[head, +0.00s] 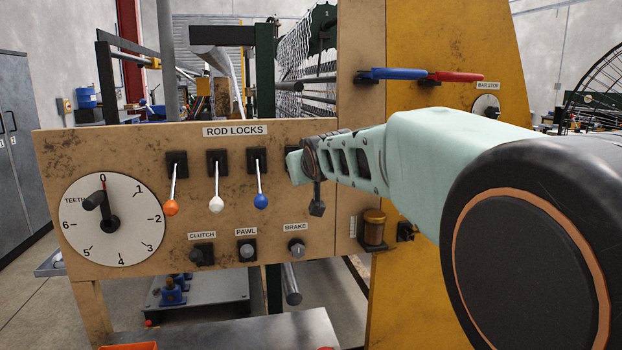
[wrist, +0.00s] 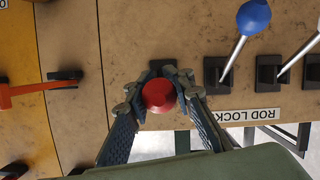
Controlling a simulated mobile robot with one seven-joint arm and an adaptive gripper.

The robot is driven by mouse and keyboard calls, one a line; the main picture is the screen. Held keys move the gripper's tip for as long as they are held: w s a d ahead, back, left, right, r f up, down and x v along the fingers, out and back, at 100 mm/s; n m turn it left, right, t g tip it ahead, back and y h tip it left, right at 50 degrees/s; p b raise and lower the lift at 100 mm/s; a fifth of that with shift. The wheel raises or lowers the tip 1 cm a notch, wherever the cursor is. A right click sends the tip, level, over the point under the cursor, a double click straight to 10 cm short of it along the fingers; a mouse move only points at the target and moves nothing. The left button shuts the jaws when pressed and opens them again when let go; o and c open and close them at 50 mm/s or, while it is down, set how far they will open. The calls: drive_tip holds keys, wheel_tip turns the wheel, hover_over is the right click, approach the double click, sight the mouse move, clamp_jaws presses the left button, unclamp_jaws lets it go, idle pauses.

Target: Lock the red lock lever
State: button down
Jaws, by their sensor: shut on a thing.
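The red lock lever shows in the wrist view as a round red knob (wrist: 158,95), seen nearly end-on in front of its dark slot plate. My gripper (wrist: 158,92) has a finger on each side of the knob and is shut on it. The lever's shaft is hidden, so its exact tilt is unclear. In the head view my gripper (head: 304,166) reaches in from the right to the fourth lock position under the ROD LOCKS label (head: 235,131). It hides the red knob there.
Orange (head: 171,207), white (head: 216,204) and blue (head: 261,200) levers hang down left of my gripper. A teeth dial (head: 135,235) is at far left. Clutch, pawl and brake (head: 297,248) knobs sit below. Blue (head: 397,73) and red (head: 456,76) handles stick out above my arm.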

drive_tip(key=shift+w+a+f+b, duration=0.1)
drive_tip(key=shift+w+f+b, duration=0.1)
drive_tip(key=shift+f+b, duration=1.25)
drive_tip(key=shift+a+r+p, duration=0.1)
drive_tip(key=shift+r+p, duration=0.15)
drive_tip(key=shift+p, duration=0.2)
drive_tip(key=c, duration=2.3)
unclamp_jaws()
drive_tip(key=o, duration=0.5)
drive_tip(key=shift+w+f, duration=0.15)
drive_tip(key=shift+f, duration=0.05)
drive_tip(key=shift+o, duration=0.7)
drive_tip(key=shift+f, duration=0.1)
drive_tip(key=s+d, duration=0.3)
drive_tip(key=s, duration=0.9)
drive_tip(key=shift+s+d+r, duration=0.15)
drive_tip(key=shift+s+r, duration=0.1)
drive_tip(key=shift+s, duration=0.15)
